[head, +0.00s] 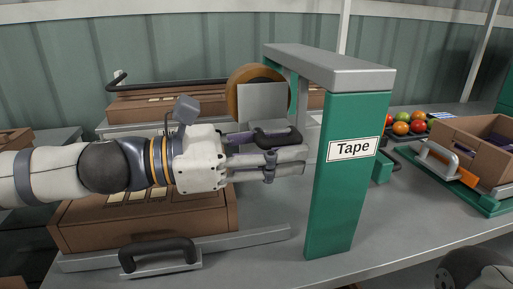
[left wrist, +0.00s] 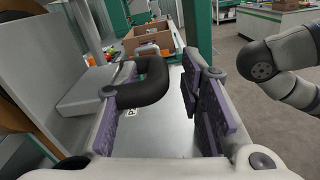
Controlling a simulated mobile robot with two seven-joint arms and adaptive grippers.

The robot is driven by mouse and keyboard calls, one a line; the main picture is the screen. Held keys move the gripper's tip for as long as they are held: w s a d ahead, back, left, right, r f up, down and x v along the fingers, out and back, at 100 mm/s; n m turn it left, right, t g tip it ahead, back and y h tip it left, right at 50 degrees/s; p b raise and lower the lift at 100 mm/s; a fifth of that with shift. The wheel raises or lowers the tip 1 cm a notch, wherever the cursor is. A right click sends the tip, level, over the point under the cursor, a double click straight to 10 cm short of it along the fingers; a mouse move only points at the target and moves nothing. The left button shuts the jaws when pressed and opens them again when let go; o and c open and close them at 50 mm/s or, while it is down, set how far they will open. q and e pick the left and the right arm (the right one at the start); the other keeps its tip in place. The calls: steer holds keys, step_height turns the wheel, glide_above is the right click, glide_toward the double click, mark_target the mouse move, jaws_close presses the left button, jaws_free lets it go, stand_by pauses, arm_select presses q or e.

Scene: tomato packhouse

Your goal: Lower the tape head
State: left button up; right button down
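The tape station is a green post (head: 335,205) labelled "Tape" with a grey top arm (head: 330,65). Under the arm sits the tape head, with a brown tape roll (head: 243,82), a grey plate (head: 262,105) and a black handle (head: 277,137). My left gripper (head: 297,158) points right, level with the handle. In the left wrist view the black handle (left wrist: 155,85) lies between the spread purple-padded fingers (left wrist: 160,120), nearer the left one. The gripper is open; contact with the handle cannot be told. My right gripper is out of view.
A brown carton (head: 145,222) lies below my left arm, beside a black bench handle (head: 158,253). Another carton (head: 150,108) lies behind. At right are loose tomatoes (head: 410,122) and an open brown box (head: 470,140).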

arm_select(q)
steer(key=v, duration=1.2)
